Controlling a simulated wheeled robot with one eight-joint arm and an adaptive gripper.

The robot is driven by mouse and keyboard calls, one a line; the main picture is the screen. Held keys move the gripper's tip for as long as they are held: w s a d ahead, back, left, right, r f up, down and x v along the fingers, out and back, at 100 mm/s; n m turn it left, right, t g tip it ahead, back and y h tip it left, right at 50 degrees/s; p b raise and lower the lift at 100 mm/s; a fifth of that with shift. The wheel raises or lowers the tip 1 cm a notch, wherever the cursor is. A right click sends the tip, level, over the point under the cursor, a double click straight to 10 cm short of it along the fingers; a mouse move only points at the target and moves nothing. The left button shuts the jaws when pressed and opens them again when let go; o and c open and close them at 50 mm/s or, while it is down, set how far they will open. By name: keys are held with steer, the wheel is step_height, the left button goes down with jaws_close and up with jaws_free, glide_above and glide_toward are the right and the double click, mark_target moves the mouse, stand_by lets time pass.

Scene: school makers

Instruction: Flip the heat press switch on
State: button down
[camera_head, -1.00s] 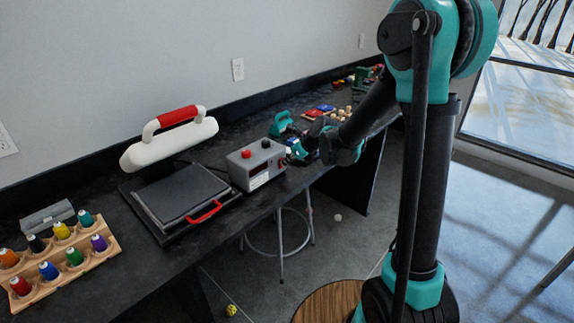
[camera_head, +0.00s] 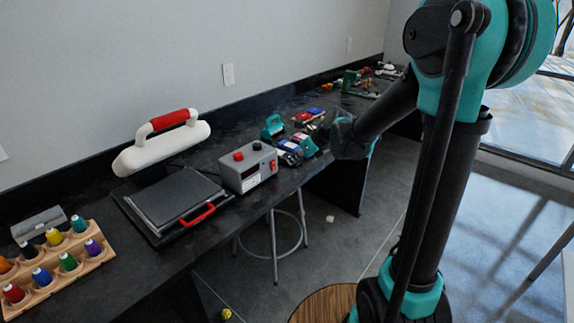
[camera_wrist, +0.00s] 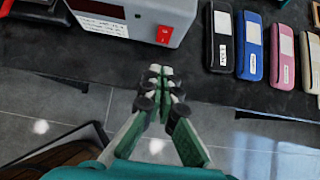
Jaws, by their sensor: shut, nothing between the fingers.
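The heat press (camera_head: 178,198) stands on the black counter with its white upper arm (camera_head: 165,147) raised and its red handle at the front. The grey control box (camera_head: 238,176) sits just right of it, with a red knob and a black knob on top. The red switch (camera_head: 273,166) is at the right end of its front face; it also shows in the wrist view (camera_wrist: 164,34). I cannot tell the switch's position. My gripper (camera_wrist: 160,72) is shut and empty, apart from the box. Its tips appear below the switch in the wrist view and right of the box in the head view (camera_head: 309,147).
Several coloured cases (camera_wrist: 253,45) lie on the counter right of the box. A wooden rack of thread spools (camera_head: 70,268) stands at the left. A stool (camera_head: 274,240) is under the counter. The floor in front is open.

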mark_target(273, 165)
steer(key=shift+v, duration=2.25)
steer(key=shift+d+f, duration=0.15)
steer(key=shift+f, duration=0.55)
steer(key=x, duration=1)
steer(key=shift+s+f, duration=0.15)
steer(key=shift+w+a+f, duration=0.2)
steer(key=shift+w+a, duration=0.75)
steer(key=shift+a, duration=0.25)
steer(key=shift+w+a, duration=0.25)
steer(key=shift+a, duration=0.05)
